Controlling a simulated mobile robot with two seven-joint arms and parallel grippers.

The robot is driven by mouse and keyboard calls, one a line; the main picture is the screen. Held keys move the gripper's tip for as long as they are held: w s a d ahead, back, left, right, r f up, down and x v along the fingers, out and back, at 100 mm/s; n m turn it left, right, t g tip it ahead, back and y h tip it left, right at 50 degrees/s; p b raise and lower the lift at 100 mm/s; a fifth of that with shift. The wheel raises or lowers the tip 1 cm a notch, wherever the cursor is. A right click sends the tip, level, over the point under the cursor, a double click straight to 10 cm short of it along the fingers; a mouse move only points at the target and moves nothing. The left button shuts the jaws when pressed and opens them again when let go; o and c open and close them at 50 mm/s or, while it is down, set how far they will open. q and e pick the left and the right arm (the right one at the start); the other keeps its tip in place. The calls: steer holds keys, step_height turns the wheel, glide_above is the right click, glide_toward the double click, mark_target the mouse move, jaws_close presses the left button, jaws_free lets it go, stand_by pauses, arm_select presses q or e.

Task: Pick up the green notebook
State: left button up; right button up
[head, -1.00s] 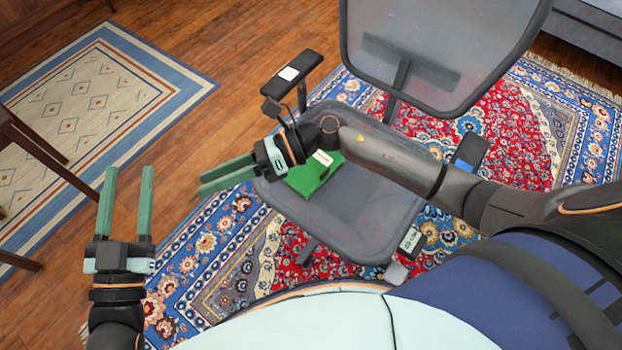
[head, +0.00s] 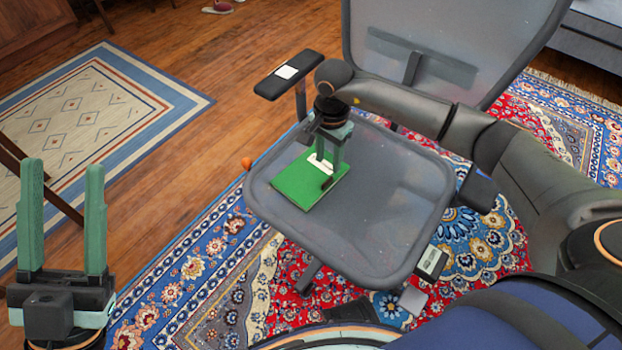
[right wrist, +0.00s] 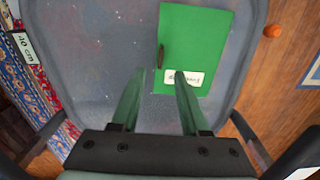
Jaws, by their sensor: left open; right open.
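The green notebook (head: 308,184) lies flat on the grey seat of an office chair, near the seat's left side. It has a white label and a dark thin piece near one edge. In the right wrist view the notebook (right wrist: 197,45) lies beyond the fingertips, with its label by the right-hand finger. My right gripper (head: 327,178) is open, pointing down over the notebook's label end; nothing is between its fingers. Whether the fingertips touch the notebook is unclear. My left gripper (head: 62,170) is open and empty at the far left, away from the chair.
The chair seat (head: 375,220) has free room right of the notebook. The chair has armrests (head: 288,74) and a tall mesh backrest (head: 450,40). A small orange ball-like thing (head: 246,163) shows at the seat's left edge. A patterned rug (head: 190,285) lies below.

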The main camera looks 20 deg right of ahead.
mark_target(327, 180)
step_height(327, 180, down, 3)
steer(key=shift+r, duration=0.15)
step_height(327, 180, down, 5)
steer(key=b, duration=0.3)
steer(key=shift+w+d, duration=0.1)
steer(key=shift+d, duration=0.05)
arm_select(q)
steer(key=f, duration=0.4)
steer(key=shift+w+d+f, duration=0.15)
steer(key=shift+d, duration=0.1)
arm_select(e)
jaws_close()
stand_by(0.4)
